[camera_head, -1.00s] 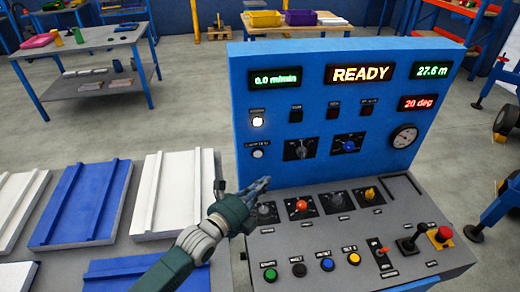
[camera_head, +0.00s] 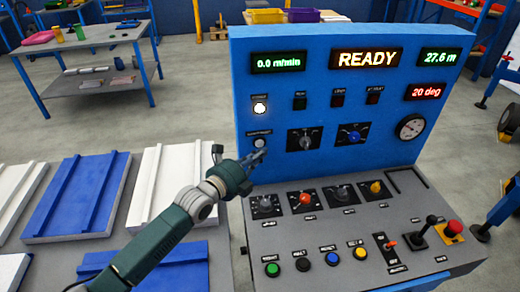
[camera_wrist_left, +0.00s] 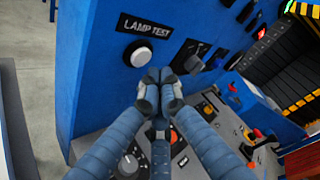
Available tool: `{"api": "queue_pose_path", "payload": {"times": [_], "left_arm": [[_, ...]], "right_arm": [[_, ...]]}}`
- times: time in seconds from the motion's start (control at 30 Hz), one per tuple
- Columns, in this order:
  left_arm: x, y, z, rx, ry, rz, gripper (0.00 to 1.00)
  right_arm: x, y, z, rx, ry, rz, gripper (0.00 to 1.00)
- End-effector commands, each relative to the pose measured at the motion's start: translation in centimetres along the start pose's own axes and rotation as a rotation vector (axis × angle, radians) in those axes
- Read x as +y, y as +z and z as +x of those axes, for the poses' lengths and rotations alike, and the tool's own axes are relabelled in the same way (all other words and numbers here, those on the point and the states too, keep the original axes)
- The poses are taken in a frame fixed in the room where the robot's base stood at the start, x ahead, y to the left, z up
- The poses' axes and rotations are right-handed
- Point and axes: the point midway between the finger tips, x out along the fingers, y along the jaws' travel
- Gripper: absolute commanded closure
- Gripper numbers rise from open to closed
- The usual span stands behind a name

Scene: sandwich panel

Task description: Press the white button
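The white button (camera_head: 260,143) is a round white cap on the upright blue panel, below a lit white lamp (camera_head: 260,108). In the left wrist view the white button (camera_wrist_left: 138,53) sits under a "LAMP TEST" label, in a dark ring. My left gripper (camera_head: 258,157) is just below the button in the head view. In the left wrist view the fingertips of my left gripper (camera_wrist_left: 160,88) are together, with nothing seen between them. They appear just below and to the right of the button; whether they touch the panel cannot be told. My right gripper is not in view.
Rotary knobs (camera_head: 304,139) are to the button's right. The sloping console (camera_head: 290,235) below carries more knobs, a green button (camera_head: 272,269), other coloured buttons, a joystick (camera_head: 423,231) and a red stop button (camera_head: 454,228). Blue and white panels lie at left.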

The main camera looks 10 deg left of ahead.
Motion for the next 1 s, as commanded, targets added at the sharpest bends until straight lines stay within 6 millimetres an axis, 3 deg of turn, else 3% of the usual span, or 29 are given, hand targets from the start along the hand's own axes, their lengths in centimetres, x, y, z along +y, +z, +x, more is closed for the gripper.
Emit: {"api": "queue_pose_path", "payload": {"times": [0.13,0.57,1.0], "left_arm": [[0.1,0.3,0.3,0.0,0.0,0.0,1.0],[0.1,0.4,0.3,0.0,0.0,-0.001,1.0],[0.1,0.3,0.3,0.0,0.0,-0.001,1.0]], "right_arm": [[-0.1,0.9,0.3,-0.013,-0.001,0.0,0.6],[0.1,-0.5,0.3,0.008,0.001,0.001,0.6],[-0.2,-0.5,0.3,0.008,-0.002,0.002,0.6]]}}
